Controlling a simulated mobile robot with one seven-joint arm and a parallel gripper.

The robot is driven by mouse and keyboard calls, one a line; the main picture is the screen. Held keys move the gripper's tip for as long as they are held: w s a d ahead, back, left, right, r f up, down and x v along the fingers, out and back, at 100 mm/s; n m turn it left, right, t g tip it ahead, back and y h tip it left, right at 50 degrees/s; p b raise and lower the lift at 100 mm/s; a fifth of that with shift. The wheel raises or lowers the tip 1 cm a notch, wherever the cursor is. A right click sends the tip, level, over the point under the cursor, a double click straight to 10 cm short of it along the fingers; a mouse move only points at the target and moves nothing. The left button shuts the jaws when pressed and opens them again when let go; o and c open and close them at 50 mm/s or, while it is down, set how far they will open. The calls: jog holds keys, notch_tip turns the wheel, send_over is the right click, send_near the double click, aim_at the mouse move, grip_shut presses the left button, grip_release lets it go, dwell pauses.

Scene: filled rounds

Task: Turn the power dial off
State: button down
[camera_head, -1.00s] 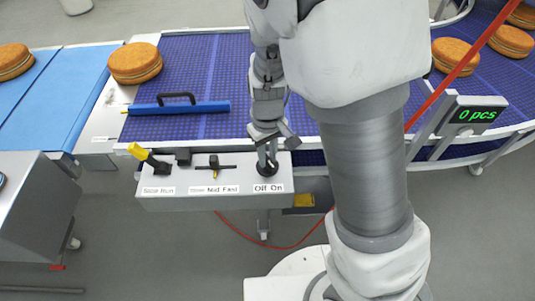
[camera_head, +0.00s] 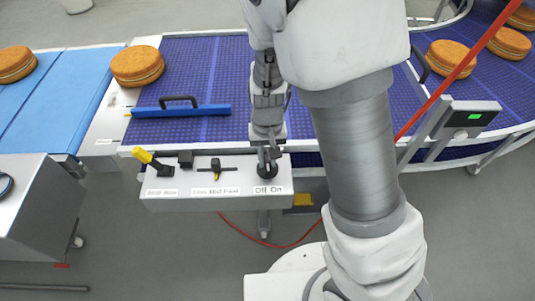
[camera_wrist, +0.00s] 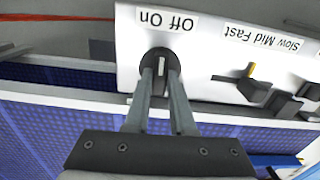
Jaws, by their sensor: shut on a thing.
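The power dial (camera_head: 267,173) is a round black knob at the right end of the white control panel (camera_head: 215,202), above the label "Off On". My gripper (camera_head: 268,157) comes down on it from above. In the wrist view, the dial (camera_wrist: 160,53) sits between the two fingertips of my gripper (camera_wrist: 161,74), which are shut on it from both sides. A white mark on the dial runs roughly up and down the picture between the fingers. The "Off On" label (camera_wrist: 166,20) appears upside down there. The fingers hide part of the dial.
Left of the dial are a speed selector (camera_head: 216,172) and a yellow-handled lever (camera_head: 148,158). Round filled cakes (camera_head: 137,66) lie on the blue conveyor (camera_head: 200,60). A display box (camera_head: 472,117) stands at the right.

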aim_at(268, 162)
jog(key=m+p, duration=0.3)
jog(key=m, duration=0.3)
jog(key=shift+m, duration=0.3)
dwell(0.4)
jog(key=c, duration=0.8)
grip_release()
jog(key=shift+o, duration=0.2)
notch_tip(268, 162, up, 18)
jog(key=p, duration=0.2)
jog(key=shift+f+p, duration=0.25)
jog(key=shift+p, duration=0.05)
jog(key=shift+r, duration=0.1)
